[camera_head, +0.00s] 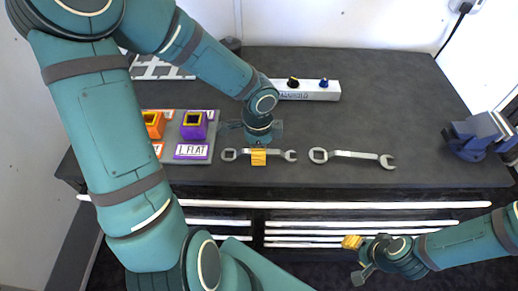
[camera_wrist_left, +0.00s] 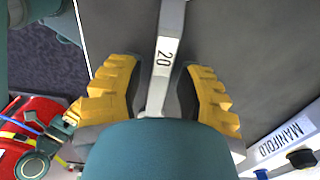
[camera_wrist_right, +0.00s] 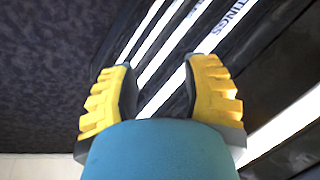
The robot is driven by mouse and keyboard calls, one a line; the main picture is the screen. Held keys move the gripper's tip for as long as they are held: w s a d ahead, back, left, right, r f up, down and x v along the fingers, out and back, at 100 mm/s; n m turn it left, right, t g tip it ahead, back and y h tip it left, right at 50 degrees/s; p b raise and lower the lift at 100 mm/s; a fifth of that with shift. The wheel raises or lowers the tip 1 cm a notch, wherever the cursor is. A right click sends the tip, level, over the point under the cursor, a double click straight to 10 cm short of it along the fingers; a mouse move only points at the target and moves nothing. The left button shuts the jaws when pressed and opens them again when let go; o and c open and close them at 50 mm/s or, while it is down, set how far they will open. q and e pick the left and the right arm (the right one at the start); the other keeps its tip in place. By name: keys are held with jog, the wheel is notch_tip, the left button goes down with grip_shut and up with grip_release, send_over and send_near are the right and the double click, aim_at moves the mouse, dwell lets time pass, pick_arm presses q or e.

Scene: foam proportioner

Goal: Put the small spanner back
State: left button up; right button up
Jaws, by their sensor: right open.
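Two silver spanners lie along the front of the dark bench top. The left spanner (camera_head: 279,154) looks the shorter one. The right spanner (camera_head: 354,155) looks longer and lies apart to its right. My left gripper (camera_head: 258,157) is over the middle of the shorter spanner, pointing down. In the left wrist view my left gripper (camera_wrist_left: 160,85) is open, its yellow fingers on either side of a spanner handle marked 20 (camera_wrist_left: 165,55); contact cannot be told. My right gripper (camera_head: 352,243) is open and empty in front of the drawers; the right wrist view also shows it (camera_wrist_right: 160,90).
A tray (camera_head: 165,152) with orange and purple blocks stands left of the spanners. A white manifold block (camera_head: 318,91) is behind. A blue vise (camera_head: 475,138) stands at the right edge. Drawers with white edges (camera_head: 370,205) are below. The bench's right middle is clear.

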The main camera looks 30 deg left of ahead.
pick_arm(q)
jog(key=shift+r, duration=0.1)
jog(key=shift+r+p, duration=0.3)
notch_tip(320, 180, up, 12)
jog(key=p, duration=0.3)
jog(key=shift+f+p, duration=0.2)
jog(key=shift+p, duration=0.15)
jog(key=shift+a, duration=0.1)
